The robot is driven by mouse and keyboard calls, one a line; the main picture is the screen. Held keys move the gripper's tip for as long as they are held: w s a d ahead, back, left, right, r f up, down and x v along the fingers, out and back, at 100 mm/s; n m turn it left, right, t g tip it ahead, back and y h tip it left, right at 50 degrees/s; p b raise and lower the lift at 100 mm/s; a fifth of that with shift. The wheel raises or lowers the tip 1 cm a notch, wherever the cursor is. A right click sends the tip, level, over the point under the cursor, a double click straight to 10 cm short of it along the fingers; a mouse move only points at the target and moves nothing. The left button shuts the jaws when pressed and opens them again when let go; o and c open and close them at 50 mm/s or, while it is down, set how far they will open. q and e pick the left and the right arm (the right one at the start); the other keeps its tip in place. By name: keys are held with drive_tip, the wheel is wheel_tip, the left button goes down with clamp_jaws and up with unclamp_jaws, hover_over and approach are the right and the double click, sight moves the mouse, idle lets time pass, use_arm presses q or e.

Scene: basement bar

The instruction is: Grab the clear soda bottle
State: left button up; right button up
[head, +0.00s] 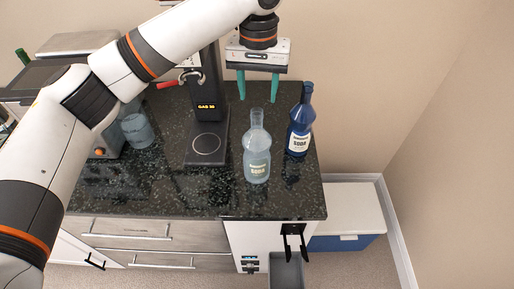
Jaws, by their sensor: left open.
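The clear soda bottle (257,163) stands upright near the right part of the dark speckled counter (170,195), with a pale label on its front. My left gripper (258,94) hangs above and behind it, fingers pointing down. Its two teal fingers are apart with nothing between them, and they do not touch the bottle. My right gripper is not in the head view.
A blue soda bottle (299,130) stands close to the right of the clear one. A black dispenser (206,140) stands to the left. A clear container (137,128) is partly behind my left arm. A blue-and-white cooler (345,212) sits beyond the counter's right edge.

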sight(257, 111)
use_arm(q)
drive_tip(key=shift+s+f+p, duration=0.2)
drive_tip(key=shift+f+p, duration=0.1)
drive_tip(key=shift+f, duration=1.15)
drive_tip(key=shift+w+f, duration=0.2)
drive_tip(key=shift+f, duration=0.05)
wheel_tip(257, 111, down, 4)
drive_tip(key=shift+w+a+r+p, duration=0.1)
drive_tip(key=shift+r+p, duration=0.1)
drive_tip(key=shift+p, duration=1.05)
drive_tip(key=shift+f, duration=0.6)
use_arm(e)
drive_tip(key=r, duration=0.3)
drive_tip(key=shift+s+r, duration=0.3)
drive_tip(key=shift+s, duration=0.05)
use_arm(q)
drive_tip(key=shift+c, duration=1.1)
clamp_jaws()
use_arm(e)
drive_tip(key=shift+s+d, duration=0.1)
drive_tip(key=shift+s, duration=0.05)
